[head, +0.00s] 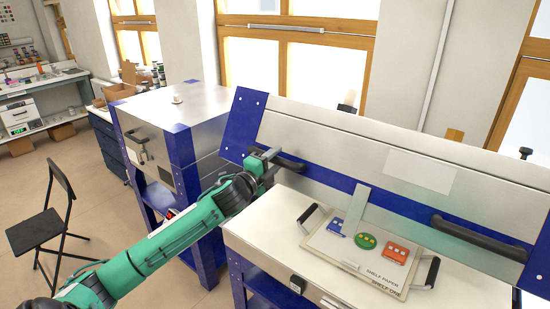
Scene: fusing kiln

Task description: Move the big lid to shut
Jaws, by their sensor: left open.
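The big lid (340,140) is a silver panel with blue end plates and a blue band. It stands raised and tilted at the back of the large kiln (262,238). It has a black handle (291,164) at the left and another black handle (482,238) at the right. My left gripper (268,156) is open at the left end of the left handle. I cannot tell whether it touches the handle, and the arm hides part of that area. My right gripper is not in view.
A pale board (342,260) with blue, green and red pieces and two black handles lies on the kiln's top, under the lid. A smaller silver and blue kiln (178,130) stands to the left. A black folding chair (38,228) stands on open floor.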

